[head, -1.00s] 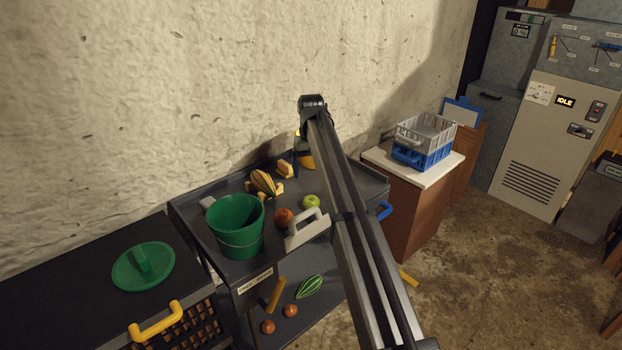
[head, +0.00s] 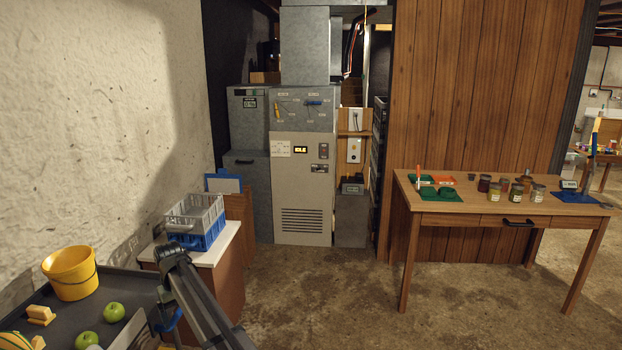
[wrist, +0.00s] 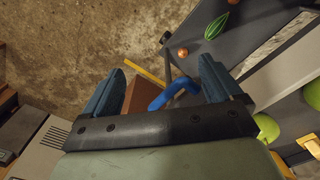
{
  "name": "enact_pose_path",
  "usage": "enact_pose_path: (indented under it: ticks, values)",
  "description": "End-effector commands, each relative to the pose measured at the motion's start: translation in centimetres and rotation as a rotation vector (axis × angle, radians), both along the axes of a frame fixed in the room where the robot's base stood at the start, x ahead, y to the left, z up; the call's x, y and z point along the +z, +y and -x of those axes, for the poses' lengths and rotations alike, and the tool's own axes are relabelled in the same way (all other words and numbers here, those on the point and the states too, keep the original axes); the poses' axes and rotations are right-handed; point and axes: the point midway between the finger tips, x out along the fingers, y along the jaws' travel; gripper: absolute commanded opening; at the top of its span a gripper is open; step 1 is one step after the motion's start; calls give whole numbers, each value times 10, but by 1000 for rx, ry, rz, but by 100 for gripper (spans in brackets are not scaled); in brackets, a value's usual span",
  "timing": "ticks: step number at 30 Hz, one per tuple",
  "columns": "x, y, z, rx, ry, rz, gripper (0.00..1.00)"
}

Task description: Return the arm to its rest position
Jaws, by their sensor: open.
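My gripper (wrist: 160,78) shows in the wrist view with its two blue-grey fingers spread wide apart and nothing held between them. It points down past the end of the dark cart, and the cart's blue handle (wrist: 172,95) shows between the fingers, seemingly farther off. In the head view my arm reaches up from the bottom edge, beside the cart (head: 120,285); the gripper itself does not show there.
The cart holds a yellow bucket (head: 70,272) and green apples (head: 114,312). A white-topped cabinet (head: 222,241) with stacked grey and blue crates (head: 196,222) stands close behind my arm. Jars (head: 505,190) stand on a wooden table (head: 470,208) at right. Concrete floor between is clear.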

Motion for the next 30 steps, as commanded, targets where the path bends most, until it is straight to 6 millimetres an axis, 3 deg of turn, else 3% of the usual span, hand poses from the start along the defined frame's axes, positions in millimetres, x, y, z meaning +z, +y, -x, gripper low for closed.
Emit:
enact_pose_path:
  ticks: [1,7,14,23,30]
  values:
    - [-15,-35,-5,-35,1,1,92]
    - [-63,-146,-27,-163,1,1,92]
    - [-112,-271,-28,-313,0,0,92]
    - [-163,-421,5,-508,-1,0,92]
    - [-192,-522,54,-660,-2,-1,92]
